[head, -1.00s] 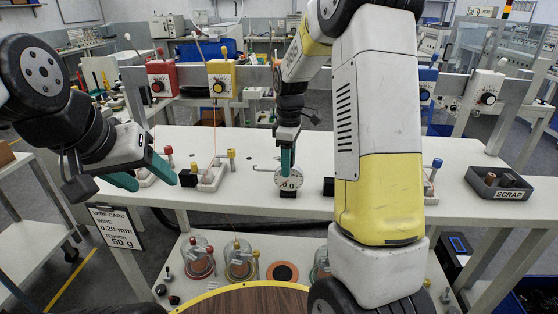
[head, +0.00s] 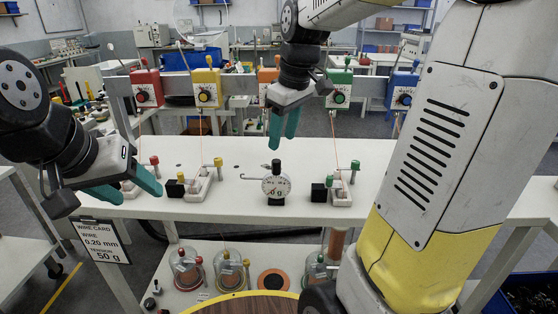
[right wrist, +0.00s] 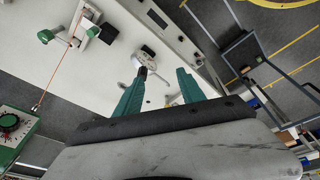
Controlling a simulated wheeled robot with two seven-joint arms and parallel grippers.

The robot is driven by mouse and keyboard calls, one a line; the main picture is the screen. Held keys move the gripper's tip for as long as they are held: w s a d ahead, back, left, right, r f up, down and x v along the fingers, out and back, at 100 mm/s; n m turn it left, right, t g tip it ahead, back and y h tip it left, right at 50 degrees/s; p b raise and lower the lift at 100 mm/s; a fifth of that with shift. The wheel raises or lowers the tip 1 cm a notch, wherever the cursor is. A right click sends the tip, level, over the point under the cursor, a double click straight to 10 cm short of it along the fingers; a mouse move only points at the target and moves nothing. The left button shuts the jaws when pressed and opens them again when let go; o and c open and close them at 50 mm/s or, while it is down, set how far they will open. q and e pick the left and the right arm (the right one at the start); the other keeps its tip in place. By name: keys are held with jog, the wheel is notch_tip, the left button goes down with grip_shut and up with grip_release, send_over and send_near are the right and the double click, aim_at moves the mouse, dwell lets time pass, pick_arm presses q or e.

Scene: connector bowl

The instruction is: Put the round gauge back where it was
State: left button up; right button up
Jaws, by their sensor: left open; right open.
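The round gauge (head: 275,187) has a white dial, a black knob on top and a thin hook to its left. It stands upright on the white bench (head: 240,160), near the front edge, and also shows in the right wrist view (right wrist: 145,54). My right gripper (head: 283,136) is open and empty above the gauge, apart from it. In the right wrist view its fingers (right wrist: 162,80) are spread. My left gripper (head: 138,190) is open and empty at the left front of the bench.
White wire fixtures stand on either side of the gauge, one at the left (head: 198,188) and one with a green knob (head: 341,190). Coloured tension boxes hang on the rail behind, including a green one (head: 339,90). Glass jars (head: 230,270) sit on the lower shelf.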

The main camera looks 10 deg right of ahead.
jog(key=s+a+m+t+y, duration=0.1)
jog(key=s+m+t, duration=0.2)
jog(key=s+m, duration=0.4)
jog(key=s, duration=0.7)
jog(key=shift+s+a+f+t, duration=0.2)
jog(key=shift+a+f+t, duration=0.1)
jog(key=shift+f+t, duration=0.1)
